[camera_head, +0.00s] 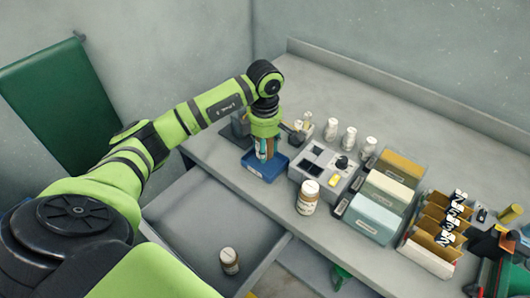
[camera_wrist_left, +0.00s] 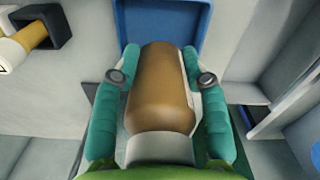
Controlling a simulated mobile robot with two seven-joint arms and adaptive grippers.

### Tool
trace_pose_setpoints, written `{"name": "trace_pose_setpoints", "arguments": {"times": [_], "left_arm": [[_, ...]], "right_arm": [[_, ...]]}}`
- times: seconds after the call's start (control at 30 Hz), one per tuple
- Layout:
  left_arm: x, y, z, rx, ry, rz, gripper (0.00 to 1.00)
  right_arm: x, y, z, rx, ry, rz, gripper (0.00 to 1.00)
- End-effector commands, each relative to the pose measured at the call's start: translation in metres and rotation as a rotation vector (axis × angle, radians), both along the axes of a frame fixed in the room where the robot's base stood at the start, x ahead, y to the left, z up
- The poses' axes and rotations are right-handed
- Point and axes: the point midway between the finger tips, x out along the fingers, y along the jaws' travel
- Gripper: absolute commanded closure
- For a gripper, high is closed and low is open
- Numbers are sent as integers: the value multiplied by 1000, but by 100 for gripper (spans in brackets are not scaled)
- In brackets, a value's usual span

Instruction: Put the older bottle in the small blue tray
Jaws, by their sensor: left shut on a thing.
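My left gripper (camera_head: 265,147) is shut on a brown bottle with a white label and a pale cap. In the left wrist view the bottle (camera_wrist_left: 158,92) lies between the two teal fingers of the gripper (camera_wrist_left: 160,75). The small blue tray (camera_head: 252,169) is on the counter directly below the gripper. Its blue wall (camera_wrist_left: 120,20) also shows beyond the bottle in the left wrist view. I cannot tell whether the bottle touches the tray floor. The label's print is too small to read. My right gripper is not in view.
Another brown bottle (camera_head: 307,198) stands on the counter near its front edge. Several white bottles (camera_head: 349,138) stand behind a grey rack (camera_head: 312,185). Boxes (camera_head: 374,218) and a card holder (camera_head: 429,258) fill the right side.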

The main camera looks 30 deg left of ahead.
Motion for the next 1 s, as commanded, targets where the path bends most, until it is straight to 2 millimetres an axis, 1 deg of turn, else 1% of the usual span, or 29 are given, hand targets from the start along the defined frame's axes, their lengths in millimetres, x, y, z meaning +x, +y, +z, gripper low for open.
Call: {"name": "trace_pose_setpoints", "arguments": {"times": [0.03,0.1,0.23,0.3,0.53,0.67,0.7,1.0], "left_arm": [[-2,-1,-6,-2,7,-1,89],[-2,-2,-17,-3,8,0,89],[-1,-1,-32,-2,4,-1,89],[0,-1,-35,-1,2,-1,89],[0,-1,-37,0,1,-1,89],[0,-1,-41,0,1,-2,89],[0,-1,-39,0,1,-1,46],[-1,-1,-39,-1,2,-1,46]], "right_arm": [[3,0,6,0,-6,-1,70],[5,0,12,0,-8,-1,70],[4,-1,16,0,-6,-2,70],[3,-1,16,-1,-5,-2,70],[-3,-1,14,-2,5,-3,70],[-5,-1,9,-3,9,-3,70],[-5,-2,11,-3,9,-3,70],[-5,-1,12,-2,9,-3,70]]}}
